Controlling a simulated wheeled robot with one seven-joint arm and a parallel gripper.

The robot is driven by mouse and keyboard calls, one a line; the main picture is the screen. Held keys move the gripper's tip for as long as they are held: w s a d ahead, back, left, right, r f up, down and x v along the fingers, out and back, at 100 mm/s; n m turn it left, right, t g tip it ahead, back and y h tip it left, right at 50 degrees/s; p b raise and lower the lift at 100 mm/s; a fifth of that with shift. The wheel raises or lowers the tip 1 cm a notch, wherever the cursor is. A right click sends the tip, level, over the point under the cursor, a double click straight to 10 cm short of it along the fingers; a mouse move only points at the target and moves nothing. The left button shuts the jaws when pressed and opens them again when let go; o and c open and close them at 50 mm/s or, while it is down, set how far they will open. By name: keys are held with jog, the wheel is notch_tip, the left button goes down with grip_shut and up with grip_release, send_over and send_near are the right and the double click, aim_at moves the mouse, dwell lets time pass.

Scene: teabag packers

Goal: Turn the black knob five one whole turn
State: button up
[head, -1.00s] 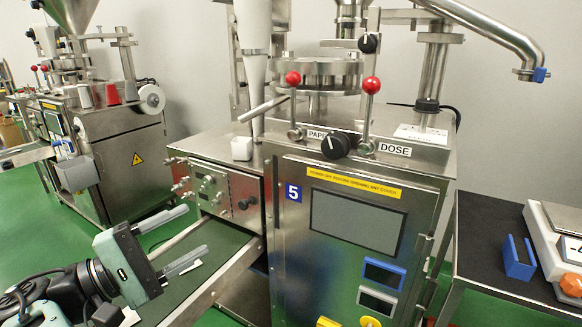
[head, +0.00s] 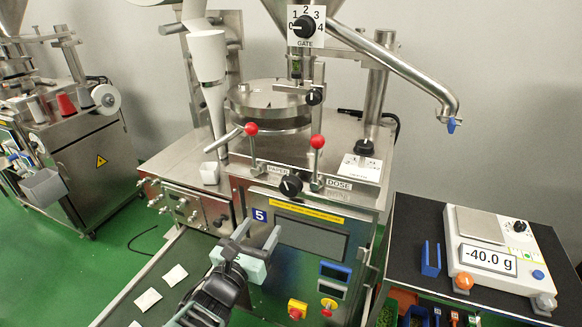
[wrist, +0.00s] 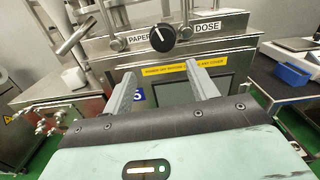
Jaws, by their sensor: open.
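The machine marked with a blue 5 (head: 259,215) has a black knob (head: 291,186) on its upper front edge, between the PAPER and DOSE labels. The knob is round with a white pointer line. In the wrist view the knob (wrist: 162,38) is ahead, beyond the fingertips and a little above them; its pointer leans to the upper left. My gripper (head: 256,232) is open and empty in front of the machine's front panel, below and left of the knob. Its two fingers (wrist: 164,88) point toward the panel, and nothing is between them. The gripper is apart from the knob.
Two red-ball levers (head: 251,129) (head: 317,142) stand either side of the knob. A GATE dial (head: 303,27) is above. A scale (head: 495,245) reading -40.0 g and a blue holder (head: 431,259) are at right. Teabags (head: 148,299) lie on the chute at left.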

aim_at(288, 192)
jog(key=shift+n, duration=0.3)
jog(key=b+x, duration=0.1)
jog(key=x, duration=1)
jog(key=b+x, duration=0.1)
jog(key=x, duration=0.5)
jog(key=shift+w+d+f+b, duration=0.1)
jog(key=shift+d+f+b, duration=0.15)
jog(key=shift+d+b, duration=0.15)
